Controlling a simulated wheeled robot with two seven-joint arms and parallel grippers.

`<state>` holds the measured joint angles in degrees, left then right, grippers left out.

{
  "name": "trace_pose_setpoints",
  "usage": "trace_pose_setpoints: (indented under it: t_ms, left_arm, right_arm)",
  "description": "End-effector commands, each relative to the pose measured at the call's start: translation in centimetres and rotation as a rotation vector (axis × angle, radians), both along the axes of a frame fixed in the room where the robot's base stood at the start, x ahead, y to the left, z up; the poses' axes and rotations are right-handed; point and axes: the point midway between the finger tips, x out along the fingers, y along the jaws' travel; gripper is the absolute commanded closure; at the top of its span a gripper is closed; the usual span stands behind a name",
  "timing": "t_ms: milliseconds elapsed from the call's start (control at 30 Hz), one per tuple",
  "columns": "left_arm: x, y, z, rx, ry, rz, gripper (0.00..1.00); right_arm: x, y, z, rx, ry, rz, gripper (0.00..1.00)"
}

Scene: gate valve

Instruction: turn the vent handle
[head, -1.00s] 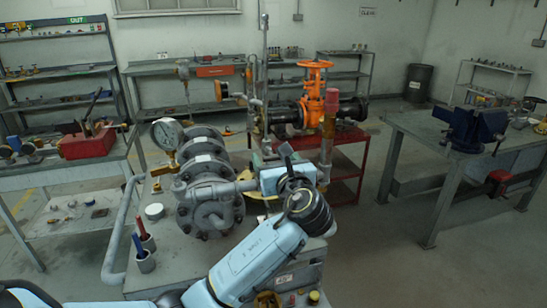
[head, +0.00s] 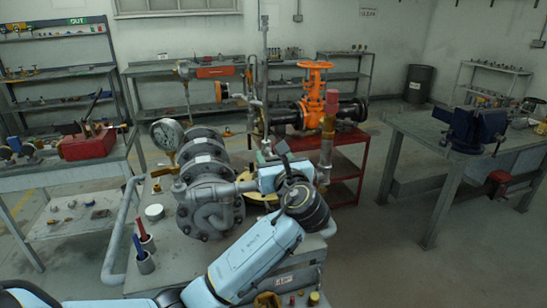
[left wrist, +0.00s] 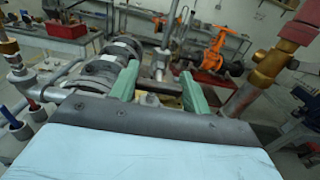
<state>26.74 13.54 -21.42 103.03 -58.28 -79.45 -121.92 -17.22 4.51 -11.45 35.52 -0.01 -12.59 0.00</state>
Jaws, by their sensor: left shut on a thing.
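My left gripper (head: 264,158) reaches in from below to the foot of the upright grey pipe (head: 264,75), beside the flanged grey valve body (head: 208,195). In the left wrist view its two green fingers (left wrist: 160,82) stand on either side of a grey part (left wrist: 161,68), which seems to be the vent handle, and are shut on it. The handle's shape is mostly hidden by the fingers and palm. In the head view my wrist covers the contact. My right gripper is not in view.
A pressure gauge (head: 167,134) stands at the valve's left. A copper-coloured pipe with a red top (head: 329,125) rises close to the right of my wrist. An orange valve (head: 315,95) sits on a red stand behind.

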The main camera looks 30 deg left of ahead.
Motion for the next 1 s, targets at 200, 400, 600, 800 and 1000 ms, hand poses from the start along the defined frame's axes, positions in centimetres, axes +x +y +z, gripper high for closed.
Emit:
trace_pose_setpoints:
  t_ms: [200, 400, 600, 800, 1000]
  left_arm:
    - [-0.1, 0.0, 0.1, -0.049, -0.057, 0.0, 0.76]
    - [-0.1, 0.0, 0.1, -0.146, -0.168, 0.0, 0.76]
    - [-0.2, 0.1, 0.0, -0.269, -0.31, 0.001, 0.76]
    - [-0.2, 0.1, -0.1, -0.392, -0.456, 0.001, 0.76]
    - [-0.3, 0.2, -0.3, -0.516, -0.601, 0.001, 0.76]
  right_arm:
    - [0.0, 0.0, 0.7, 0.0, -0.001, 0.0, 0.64]
    - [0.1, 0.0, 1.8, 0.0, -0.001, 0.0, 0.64]
    - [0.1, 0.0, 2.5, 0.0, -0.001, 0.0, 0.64]
    - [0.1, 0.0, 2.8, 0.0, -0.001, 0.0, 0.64]
    - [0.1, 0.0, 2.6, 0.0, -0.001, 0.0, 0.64]
